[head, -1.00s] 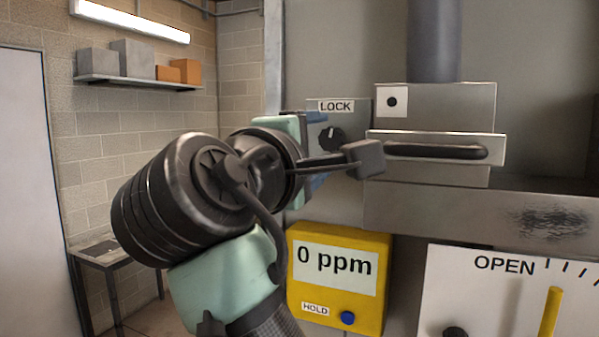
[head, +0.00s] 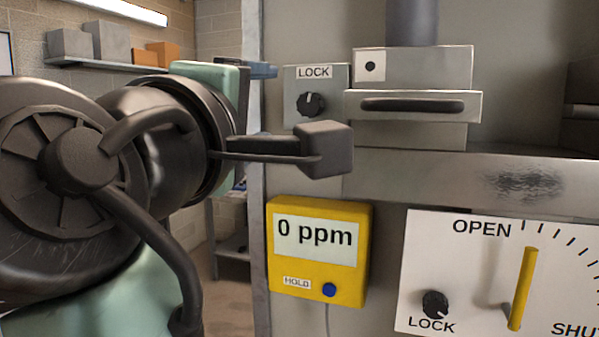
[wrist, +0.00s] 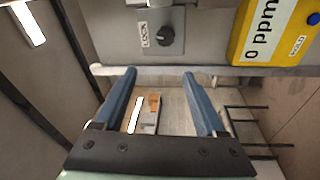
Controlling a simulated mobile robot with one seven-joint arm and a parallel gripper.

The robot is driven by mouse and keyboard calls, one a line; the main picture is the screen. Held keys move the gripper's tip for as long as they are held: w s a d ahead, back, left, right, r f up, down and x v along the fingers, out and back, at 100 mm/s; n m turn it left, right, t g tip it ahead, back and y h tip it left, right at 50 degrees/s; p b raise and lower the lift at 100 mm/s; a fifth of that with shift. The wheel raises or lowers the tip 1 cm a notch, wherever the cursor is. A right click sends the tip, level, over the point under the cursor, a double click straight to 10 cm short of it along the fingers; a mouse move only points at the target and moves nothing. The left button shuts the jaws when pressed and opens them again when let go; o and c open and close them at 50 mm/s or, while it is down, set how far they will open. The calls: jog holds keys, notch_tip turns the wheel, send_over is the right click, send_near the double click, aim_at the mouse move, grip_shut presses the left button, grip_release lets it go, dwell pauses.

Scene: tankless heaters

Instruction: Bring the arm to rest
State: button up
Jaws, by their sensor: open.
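My arm fills the left of the head view, large and close. My gripper shows in the wrist view (wrist: 160,85), its two blue fingers well apart with nothing between them. In the head view a bluish finger (head: 263,70) shows past the arm at upper left centre; the rest of the gripper is hidden behind the wrist. In the wrist view the fingers point toward the edge of the grey panel, near the LOCK knob plate (wrist: 163,35). I cannot tell the exact gap to it.
The LOCK knob (head: 311,104), a drawer-like handle (head: 412,105), a yellow meter reading 0 ppm (head: 318,285) and a white dial plate with a yellow lever (head: 522,290) are on the panel to the right. A shelf with boxes (head: 110,66) is on the back wall.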

jog(key=s+d+r+m+t+y, duration=0.1)
jog(key=s+d+m+t+y, duration=0.2)
jog(key=s+m+t, duration=0.5)
jog(key=s+d+m, duration=0.1)
jog(key=s+m, duration=0.2)
jog(key=m, duration=0.3)
jog(key=shift+s+d+r+t+y, duration=0.3)
jog(key=shift+r, duration=0.05)
